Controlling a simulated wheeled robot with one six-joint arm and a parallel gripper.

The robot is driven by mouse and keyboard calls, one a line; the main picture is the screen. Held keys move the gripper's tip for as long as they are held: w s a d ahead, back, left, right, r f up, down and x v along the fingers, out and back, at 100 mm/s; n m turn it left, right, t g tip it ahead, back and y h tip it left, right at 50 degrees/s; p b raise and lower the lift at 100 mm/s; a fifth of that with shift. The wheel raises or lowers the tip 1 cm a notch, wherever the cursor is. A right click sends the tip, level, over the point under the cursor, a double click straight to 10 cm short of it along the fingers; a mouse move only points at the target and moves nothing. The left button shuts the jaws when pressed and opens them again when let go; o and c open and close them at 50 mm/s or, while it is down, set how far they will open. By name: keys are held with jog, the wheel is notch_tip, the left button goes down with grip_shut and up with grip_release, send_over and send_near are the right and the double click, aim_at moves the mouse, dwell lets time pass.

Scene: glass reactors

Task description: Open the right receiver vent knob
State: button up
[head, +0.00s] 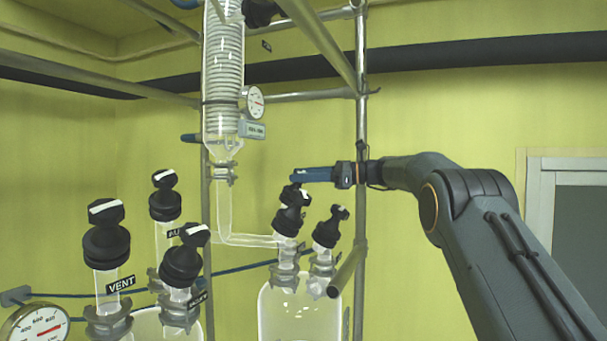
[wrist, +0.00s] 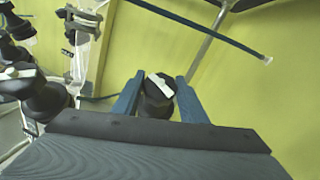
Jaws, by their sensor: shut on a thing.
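My gripper (head: 298,175) reaches in from the right in the head view, its blue fingers level at the top of a black knob (head: 290,215) above the right glass vessel (head: 300,315). In the wrist view the blue fingers of my gripper (wrist: 160,88) stand on both sides of a black knob (wrist: 156,104) with a white pointer bar lying diagonally on top. The gripper is shut on this knob. No label on it is readable. A second, smaller black knob (head: 331,228) stands just right of it on the same vessel, tilted.
Several black knobs with white bars stand at the left, one above a VENT label (head: 121,284). A glass coil condenser (head: 222,75) rises behind. A metal upright (head: 361,110) stands close to my wrist. A dial gauge (head: 36,324) is at lower left.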

jog(key=shift+n+g, duration=0.3)
jog(key=shift+n, duration=0.1)
jog(key=o, duration=1.1)
jog(key=shift+s+a, duration=0.1)
jog(key=shift+c, duration=0.2)
